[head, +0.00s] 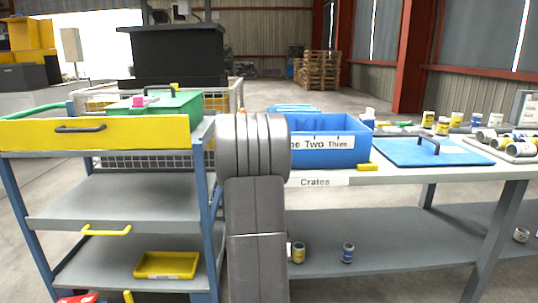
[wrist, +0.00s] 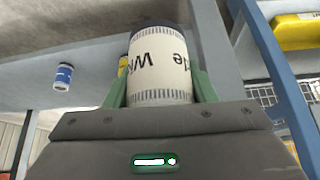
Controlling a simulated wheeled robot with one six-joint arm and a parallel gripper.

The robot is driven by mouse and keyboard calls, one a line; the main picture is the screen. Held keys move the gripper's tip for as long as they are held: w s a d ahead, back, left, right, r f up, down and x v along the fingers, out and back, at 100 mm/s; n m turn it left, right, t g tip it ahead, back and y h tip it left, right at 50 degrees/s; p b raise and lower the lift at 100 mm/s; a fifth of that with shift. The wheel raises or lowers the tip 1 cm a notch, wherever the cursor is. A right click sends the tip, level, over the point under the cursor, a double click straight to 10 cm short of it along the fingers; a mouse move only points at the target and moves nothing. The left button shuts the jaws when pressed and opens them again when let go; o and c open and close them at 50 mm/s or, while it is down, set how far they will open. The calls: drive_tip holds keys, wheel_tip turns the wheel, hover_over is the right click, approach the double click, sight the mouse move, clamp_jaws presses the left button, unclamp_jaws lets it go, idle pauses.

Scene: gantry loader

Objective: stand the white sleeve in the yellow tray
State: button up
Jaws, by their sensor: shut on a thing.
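The white sleeve (wrist: 158,66) is a white cylinder with black lettering and a dark rim. My gripper (wrist: 158,88) is shut on it, with a green finger on each side. The yellow tray (head: 167,265) lies on the lower shelf of the trolley at left in the head view. It looks empty, with a label on its front. A yellow piece with a pale label, apparently the same tray, shows at the top right of the wrist view (wrist: 295,32), apart from the sleeve. In the head view my grey arm hides the gripper and sleeve.
The trolley's blue post (wrist: 275,75) stands between gripper and yellow piece in the wrist view. The trolley has a yellow drawer front (head: 95,133) and a middle shelf (head: 120,198) above the tray. At right is a workbench (head: 465,175) with cans on its lower shelf.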

drive_tip(key=shift+s+a, duration=0.25)
drive_tip(key=shift+s, duration=0.2)
drive_tip(key=shift+s+a, duration=0.2)
drive_tip(key=shift+s, duration=0.25)
wheel_tip(320, 180, up, 36)
drive_tip(key=p, duration=3.5)
drive_tip(key=shift+f, duration=0.2)
drive_tip(key=shift+f, duration=0.1)
